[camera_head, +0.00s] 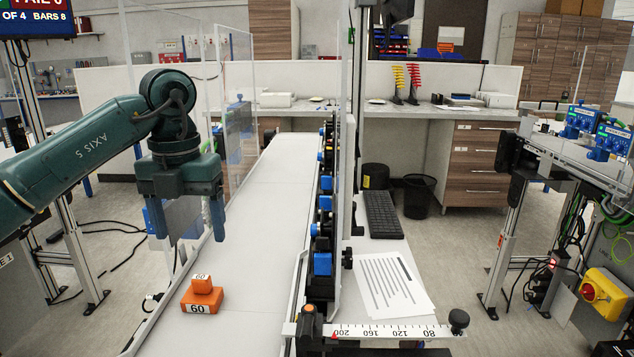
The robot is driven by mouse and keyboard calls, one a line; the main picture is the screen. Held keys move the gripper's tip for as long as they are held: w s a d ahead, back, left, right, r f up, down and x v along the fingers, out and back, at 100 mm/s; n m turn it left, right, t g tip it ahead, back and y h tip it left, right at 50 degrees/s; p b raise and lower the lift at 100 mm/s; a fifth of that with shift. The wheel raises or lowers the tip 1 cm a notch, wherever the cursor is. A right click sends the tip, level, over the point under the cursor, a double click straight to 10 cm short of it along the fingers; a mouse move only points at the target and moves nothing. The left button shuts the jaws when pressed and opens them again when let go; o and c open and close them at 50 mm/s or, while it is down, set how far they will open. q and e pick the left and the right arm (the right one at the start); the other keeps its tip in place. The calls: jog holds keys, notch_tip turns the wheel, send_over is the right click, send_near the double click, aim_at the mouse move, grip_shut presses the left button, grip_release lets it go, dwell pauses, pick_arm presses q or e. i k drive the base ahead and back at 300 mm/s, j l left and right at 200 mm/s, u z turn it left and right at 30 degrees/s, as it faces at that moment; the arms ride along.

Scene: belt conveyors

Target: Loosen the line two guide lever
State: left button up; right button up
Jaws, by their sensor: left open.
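My left gripper (187,228) hangs at the left over the edge of the white conveyor belt (262,215). Its two blue fingers are apart with nothing between them. A guide rail with blue rollers (322,264) runs along the belt's right side, well to the right of the gripper. At its near end is a scale bar (385,331) with a red pointer near 200. A black knob (459,319) stands on the scale's right end, and a smaller black knob (347,258) sits beside the rail. No lever is labelled as line two; I cannot tell which part it is.
An orange block (202,297) marked 60 rests on the belt below the gripper. Clear panels (232,100) stand along the belt's left side. A printed sheet (388,285) and a keyboard (381,214) lie right of the rail. The middle of the belt is clear.

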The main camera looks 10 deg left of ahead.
aim_at(308, 310)
jog(key=k, duration=1.5)
